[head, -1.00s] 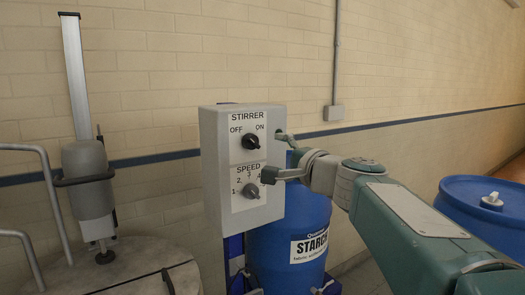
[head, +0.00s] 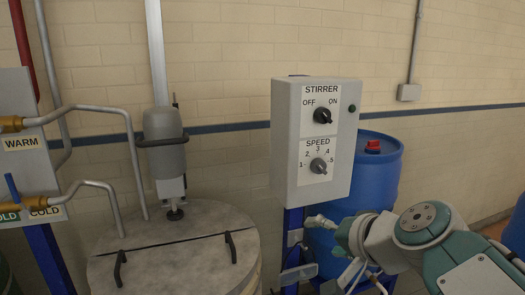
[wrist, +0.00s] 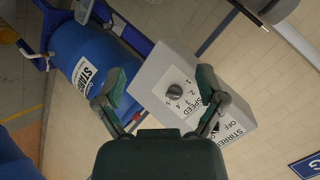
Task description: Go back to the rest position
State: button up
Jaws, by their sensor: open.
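The grey stirrer control box (head: 285,150) stands right of centre in the head view.
A blue starch drum (head: 378,175) stands behind the box. A round lidded vat (head: 185,250) with black handles is left of it, under a stirrer motor (head: 165,140). WARM and COLD pipes (head: 95,108) are at far left. Another blue drum (head: 514,232) is at the right edge.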

jog(key=s+d+f+n+g+h, duration=0.4)
jog(key=s+f+n+h, duration=0.1)
jog(key=s+f, duration=0.8)
jog(key=shift+d+f+n+h, duration=0.2)
jog(key=shift+n+h, duration=0.1)
jog(key=shift+n, duration=0.2)
jog(key=shift+s, duration=0.1)
